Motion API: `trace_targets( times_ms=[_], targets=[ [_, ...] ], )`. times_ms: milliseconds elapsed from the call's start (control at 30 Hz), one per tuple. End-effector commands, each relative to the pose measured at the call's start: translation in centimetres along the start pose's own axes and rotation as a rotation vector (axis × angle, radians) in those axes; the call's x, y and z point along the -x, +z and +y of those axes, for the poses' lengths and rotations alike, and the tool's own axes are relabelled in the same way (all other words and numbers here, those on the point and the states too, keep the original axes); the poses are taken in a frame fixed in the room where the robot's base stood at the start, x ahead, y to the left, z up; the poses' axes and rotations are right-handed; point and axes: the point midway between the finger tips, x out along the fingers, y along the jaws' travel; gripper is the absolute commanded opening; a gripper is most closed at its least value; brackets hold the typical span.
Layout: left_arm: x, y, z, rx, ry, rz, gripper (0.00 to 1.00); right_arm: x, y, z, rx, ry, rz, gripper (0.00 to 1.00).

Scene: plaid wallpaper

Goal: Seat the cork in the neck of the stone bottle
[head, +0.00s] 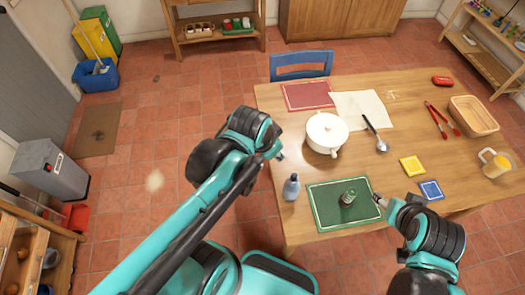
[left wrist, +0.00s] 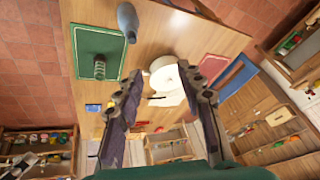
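A grey-blue bottle (head: 291,187), which looks like the stone bottle, stands upright near the table's front left edge. It also shows at the top of the left wrist view (left wrist: 128,20). I cannot make out a cork in either view. My left gripper (head: 280,154) is past the table's left edge, behind the bottle and apart from it. In the left wrist view its fingers (left wrist: 161,72) are spread with nothing between them. My right gripper (head: 378,199) is at the right edge of the green mat; its fingers are too small to read.
A dark green ribbed object (head: 348,197) stands on the green mat (head: 325,219), right of the bottle. A white lidded pot (head: 326,132) stands behind. A ladle (head: 376,136), yellow coaster (head: 412,165), blue coaster (head: 431,190), red tongs (head: 440,118), basket (head: 474,116) and mug (head: 495,166) lie rightward.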

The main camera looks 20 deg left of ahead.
Motion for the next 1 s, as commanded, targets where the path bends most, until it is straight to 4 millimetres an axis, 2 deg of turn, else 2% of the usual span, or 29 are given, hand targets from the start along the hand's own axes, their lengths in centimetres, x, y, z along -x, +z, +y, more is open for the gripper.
trace_targets(
  times_ms=[33,100,233,400,667,767,867,1000],
  targets=[
    [0.7,1.0,-0.2,0.097,-0.02,0.036,0.38,0.0,0.0,0.0,0.0,0.0,0.0,0.53],
    [1.4,1.7,-0.5,0.22,-0.04,0.082,0.38,0.0,0.0,0.0,0.0,0.0,0.0,0.53],
    [2.0,2.6,-0.7,0.368,-0.057,0.143,0.38,0.0,0.0,0.0,0.0,0.0,0.0,0.53],
    [2.3,2.9,-0.9,0.431,-0.062,0.168,0.38,0.0,0.0,0.0,0.0,0.0,0.0,0.53],
    [2.1,2.9,-0.8,0.429,-0.062,0.167,0.38,-0.1,0.1,0.0,0.0,0.0,0.0,0.53],
    [1.3,3.3,-0.7,0.429,-0.062,0.166,0.38,-0.9,0.6,0.0,0.0,0.0,0.0,0.53],
    [-0.6,4.1,-0.3,0.428,-0.062,0.166,0.38,-2.5,1.8,0.0,0.0,0.0,0.0,0.53],
    [-4.3,5.8,0.3,0.428,-0.061,0.166,0.38,-6.0,4.3,0.0,0.0,0.0,0.0,0.53]
  ],
)
